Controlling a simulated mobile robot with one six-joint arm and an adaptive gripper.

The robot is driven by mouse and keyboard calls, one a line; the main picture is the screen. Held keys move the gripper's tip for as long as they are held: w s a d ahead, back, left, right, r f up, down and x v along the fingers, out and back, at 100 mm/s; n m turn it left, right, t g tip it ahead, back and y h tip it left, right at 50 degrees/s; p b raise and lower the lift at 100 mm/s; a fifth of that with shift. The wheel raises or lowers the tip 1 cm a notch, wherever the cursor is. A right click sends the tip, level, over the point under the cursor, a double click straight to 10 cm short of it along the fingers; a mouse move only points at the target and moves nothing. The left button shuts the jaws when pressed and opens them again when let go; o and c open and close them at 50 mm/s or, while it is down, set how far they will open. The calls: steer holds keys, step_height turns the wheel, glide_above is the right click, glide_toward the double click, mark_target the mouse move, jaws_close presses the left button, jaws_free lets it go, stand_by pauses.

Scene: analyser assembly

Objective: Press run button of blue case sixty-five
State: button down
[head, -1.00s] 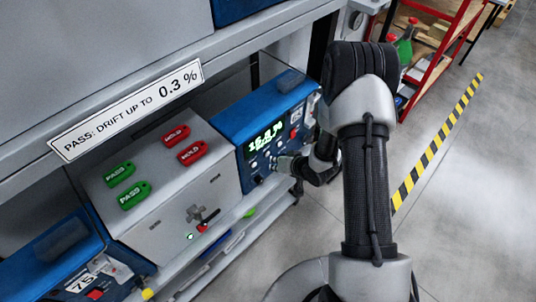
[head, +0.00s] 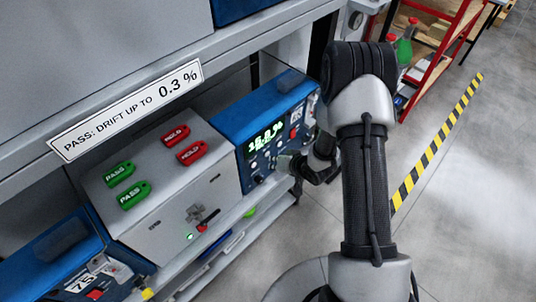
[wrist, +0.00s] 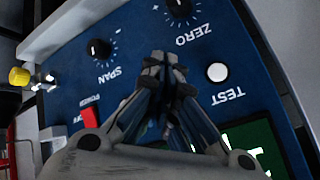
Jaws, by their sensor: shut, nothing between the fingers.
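A blue case (head: 232,116) with a lit green display (head: 265,139) stands at the right end of the shelf in the head view; its number label (head: 297,113) is small and hard to read. My gripper (head: 283,163) is shut and empty, close to the lower right of its front panel. In the wrist view my shut fingertips (wrist: 164,62) are over the blue panel between the span knob (wrist: 99,49) and the white TEST button (wrist: 217,72). I cannot tell whether they touch it. No run label is readable; the fingers hide part of the panel.
The zero knob (wrist: 181,8), a red power switch (wrist: 90,117) and a yellow-capped connector (wrist: 19,77) are near my fingers. A grey box (head: 170,205) with green PASS and red HOLD tags stands left of the case. Another blue case, marked 75 (head: 84,283), is at lower left.

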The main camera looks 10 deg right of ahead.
steer(key=shift+w+a, duration=0.35)
steer(key=shift+w, duration=0.2)
stand_by(0.7)
steer(key=shift+s, duration=0.1)
steer(key=shift+s+d, duration=0.5)
steer(key=shift+s, duration=0.1)
steer(key=shift+s, duration=0.1)
steer(key=s+d, duration=0.1)
steer(key=s, duration=0.1)
steer(key=s+d, duration=0.2)
stand_by(0.5)
steer(key=shift+w, duration=0.1)
stand_by(0.6)
